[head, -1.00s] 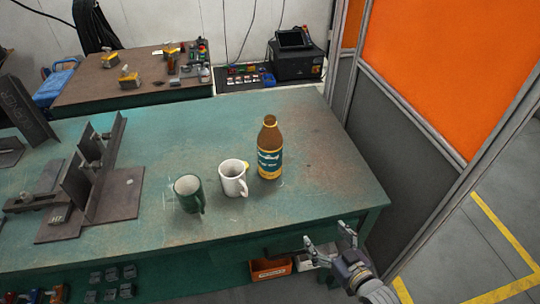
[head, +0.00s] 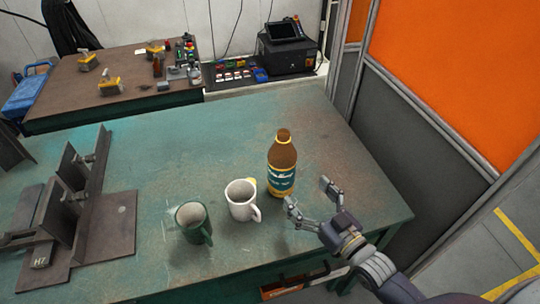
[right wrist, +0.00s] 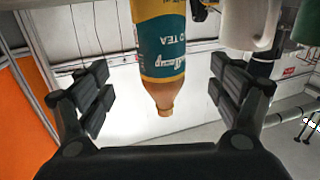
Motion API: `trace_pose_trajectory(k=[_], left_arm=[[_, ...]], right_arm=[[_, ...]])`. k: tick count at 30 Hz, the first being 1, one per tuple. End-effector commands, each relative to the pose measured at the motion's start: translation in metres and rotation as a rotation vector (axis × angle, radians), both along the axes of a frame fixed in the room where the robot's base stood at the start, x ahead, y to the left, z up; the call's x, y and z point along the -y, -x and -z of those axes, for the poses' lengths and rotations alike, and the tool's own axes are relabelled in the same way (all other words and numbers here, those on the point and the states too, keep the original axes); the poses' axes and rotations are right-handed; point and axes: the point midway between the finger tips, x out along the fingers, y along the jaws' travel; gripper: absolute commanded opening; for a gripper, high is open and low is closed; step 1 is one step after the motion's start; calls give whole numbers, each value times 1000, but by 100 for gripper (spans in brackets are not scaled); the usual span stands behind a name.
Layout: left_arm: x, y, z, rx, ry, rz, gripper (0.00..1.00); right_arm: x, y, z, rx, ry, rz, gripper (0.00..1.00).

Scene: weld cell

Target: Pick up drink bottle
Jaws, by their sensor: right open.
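The drink bottle (head: 282,168) is brown with a yellow cap ring and a teal label. It stands upright on the green table (head: 330,130), right of the two mugs. My right gripper (head: 307,192) is open, just in front and to the right of the bottle, at the table's right part. In the right wrist view the bottle (right wrist: 162,55) shows upside down, between the two spread fingers (right wrist: 160,88) and beyond them. The fingers do not visibly touch it. My left gripper is not in view.
A white mug (head: 241,199) stands close left of the bottle, and a dark green mug (head: 193,224) is left of that. Steel angle fixtures (head: 75,200) fill the table's left. An orange and grey partition (head: 420,130) stands right of the table.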

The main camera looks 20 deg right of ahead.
Motion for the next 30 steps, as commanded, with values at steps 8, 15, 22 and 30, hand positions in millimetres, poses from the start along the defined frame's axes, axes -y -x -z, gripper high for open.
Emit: trace_pose_trajectory(k=[8,15,22,30], left_arm=[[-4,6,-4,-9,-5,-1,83],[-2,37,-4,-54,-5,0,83],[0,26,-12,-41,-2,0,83],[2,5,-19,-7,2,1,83]], right_arm=[[-8,-25,-1,2,0,1,86],[-17,-51,0,-1,0,0,86],[-24,-70,-3,1,0,1,86],[-35,-100,-2,-1,0,0,86]])
